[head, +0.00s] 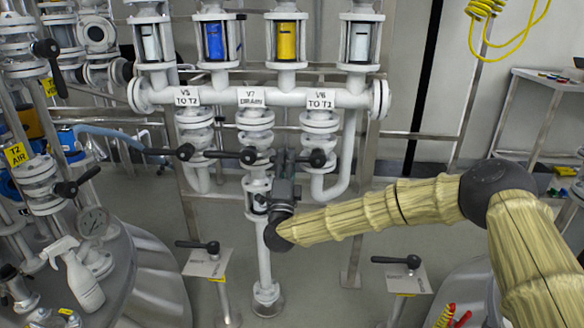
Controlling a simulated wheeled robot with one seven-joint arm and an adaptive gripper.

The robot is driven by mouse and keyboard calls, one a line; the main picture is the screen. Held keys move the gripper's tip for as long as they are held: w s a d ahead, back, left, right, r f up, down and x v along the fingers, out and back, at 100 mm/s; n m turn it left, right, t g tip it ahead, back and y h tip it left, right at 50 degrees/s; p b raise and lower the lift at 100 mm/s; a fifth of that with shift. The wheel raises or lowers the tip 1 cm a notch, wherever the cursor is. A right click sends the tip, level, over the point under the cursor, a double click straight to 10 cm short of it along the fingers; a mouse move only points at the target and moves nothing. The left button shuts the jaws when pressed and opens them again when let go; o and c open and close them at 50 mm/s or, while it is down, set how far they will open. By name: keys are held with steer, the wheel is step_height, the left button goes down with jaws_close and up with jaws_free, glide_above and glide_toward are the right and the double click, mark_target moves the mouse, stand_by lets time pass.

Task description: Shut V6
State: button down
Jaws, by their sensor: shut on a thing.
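The label V6 TO T1 (320,98) hangs on the white manifold, above the right-hand of three vertical valve pipes. Below it is the V6 valve (320,138), with a black round hub and a black lever (304,158). The lever points left, roughly level and across the upright pipe. My gripper (284,160) reaches up to the lever's left end and is shut on it. The fingers partly hide that end. My arm comes in from the right in a yellowish sleeve.
The V7 lever (225,154) lies level close left of my gripper, with the V5 lever (163,151) farther left. Two lever stands (208,262) (405,275) rise in front. A spray bottle (80,280) stands on the left tank. Open floor shows between the stands.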

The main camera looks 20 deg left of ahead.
steer(key=shift+r+m+h, duration=0.3)
steer(key=shift+m+h, duration=0.1)
steer(key=shift+m, duration=0.2)
steer(key=c, duration=1.3)
jaws_free()
steer(key=shift+d, duration=0.1)
steer(key=shift+s+f, duration=0.1)
steer(key=v, duration=1.1)
steer(key=shift+s+f, duration=0.25)
steer(key=shift+f, duration=0.1)
